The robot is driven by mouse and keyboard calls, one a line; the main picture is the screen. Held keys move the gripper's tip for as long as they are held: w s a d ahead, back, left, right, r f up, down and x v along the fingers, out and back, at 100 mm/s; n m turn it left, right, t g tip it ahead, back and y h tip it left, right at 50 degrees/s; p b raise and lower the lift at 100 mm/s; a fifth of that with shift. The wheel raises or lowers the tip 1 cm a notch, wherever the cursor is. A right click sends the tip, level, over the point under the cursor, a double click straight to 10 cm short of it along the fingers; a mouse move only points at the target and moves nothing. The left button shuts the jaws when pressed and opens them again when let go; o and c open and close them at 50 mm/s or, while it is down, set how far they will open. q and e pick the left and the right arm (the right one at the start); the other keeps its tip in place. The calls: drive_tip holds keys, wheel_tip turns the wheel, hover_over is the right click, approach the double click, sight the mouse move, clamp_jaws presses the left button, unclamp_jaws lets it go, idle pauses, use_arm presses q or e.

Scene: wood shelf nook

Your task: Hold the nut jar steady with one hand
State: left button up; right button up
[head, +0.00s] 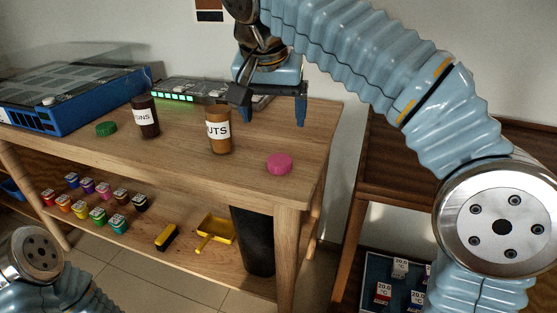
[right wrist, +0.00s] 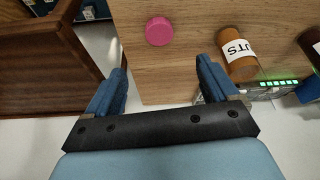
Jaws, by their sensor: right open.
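The nut jar (head: 219,141), brown with a white label reading "UTS", stands upright and uncapped on the wooden table (head: 180,170). It also shows in the right wrist view (right wrist: 238,60), at the upper right. My right gripper (head: 271,108) is open and empty above the back right of the table, behind and to the right of the jar, not touching it. In the right wrist view its blue fingers (right wrist: 162,68) are spread wide with only table and floor between them. My left gripper is out of view; only part of my left arm shows at lower left.
A pink lid (head: 280,163) lies right of the jar. A dark jar (head: 145,117) and green lid (head: 105,129) stand left. A blue device (head: 75,98) and a unit with green lights (head: 178,95) are at the back.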

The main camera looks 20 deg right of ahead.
drive_tip(key=b, duration=0.2)
hover_over(279, 160)
drive_tip(key=s+a, duration=0.1)
drive_tip(key=s, duration=0.2)
drive_tip(key=f, duration=0.7)
drive_tip(key=shift+w+a+f, duration=0.1)
drive_tip(key=shift+w+f, duration=0.25)
drive_tip(key=shift+f, duration=0.15)
drive_tip(key=b+x, duration=0.1)
drive_tip(key=x, duration=0.4)
drive_tip(key=shift+f, duration=0.1)
drive_tip(key=c, duration=1.1)
